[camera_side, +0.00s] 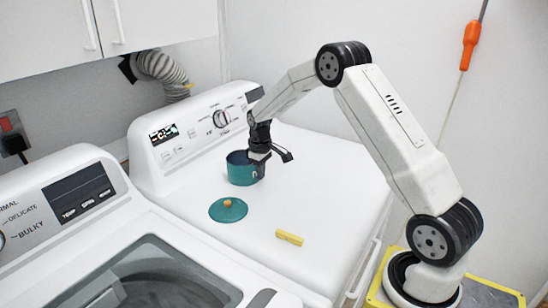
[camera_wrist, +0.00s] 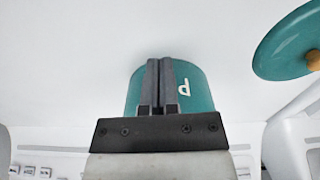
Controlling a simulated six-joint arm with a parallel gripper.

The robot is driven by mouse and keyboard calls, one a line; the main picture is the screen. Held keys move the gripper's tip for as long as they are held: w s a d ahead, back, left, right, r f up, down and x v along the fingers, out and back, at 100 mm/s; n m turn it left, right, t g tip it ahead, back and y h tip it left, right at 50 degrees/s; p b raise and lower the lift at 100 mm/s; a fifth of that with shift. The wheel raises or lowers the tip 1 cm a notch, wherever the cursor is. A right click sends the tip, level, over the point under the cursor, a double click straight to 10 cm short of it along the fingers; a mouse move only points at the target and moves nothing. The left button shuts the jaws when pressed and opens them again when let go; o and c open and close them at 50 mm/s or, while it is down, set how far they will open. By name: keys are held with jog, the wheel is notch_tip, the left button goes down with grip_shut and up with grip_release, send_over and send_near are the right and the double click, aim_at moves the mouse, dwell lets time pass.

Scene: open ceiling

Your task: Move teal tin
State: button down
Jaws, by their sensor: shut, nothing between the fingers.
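The teal tin (camera_side: 240,171) stands upright and open-topped on the white dryer top, close to the control panel. It also shows in the wrist view (camera_wrist: 199,88), with a pale letter on its side. Its round teal lid (camera_side: 229,212), with a small wooden knob, lies apart on the dryer top, and shows at the upper right of the wrist view (camera_wrist: 285,50). My gripper (camera_side: 258,160) is at the tin's right side in the side view. In the wrist view the two fingers (camera_wrist: 158,75) are together with nothing between them, in front of the tin. I cannot tell whether they touch it.
A yellow block (camera_side: 289,238) lies on the dryer top, right of the lid. The dryer's raised control panel (camera_side: 195,130) stands behind the tin. A washing machine (camera_side: 90,235) is at the lower left. The dryer top's right side is clear.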

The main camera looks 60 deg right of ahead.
jog(key=shift+w+a, duration=0.2)
jog(key=shift+w, duration=2.65)
jog(key=shift+s, duration=0.25)
jog(key=shift+s+d, duration=0.15)
jog(key=shift+s, duration=1.65)
notch_tip(320, 180, up, 10)
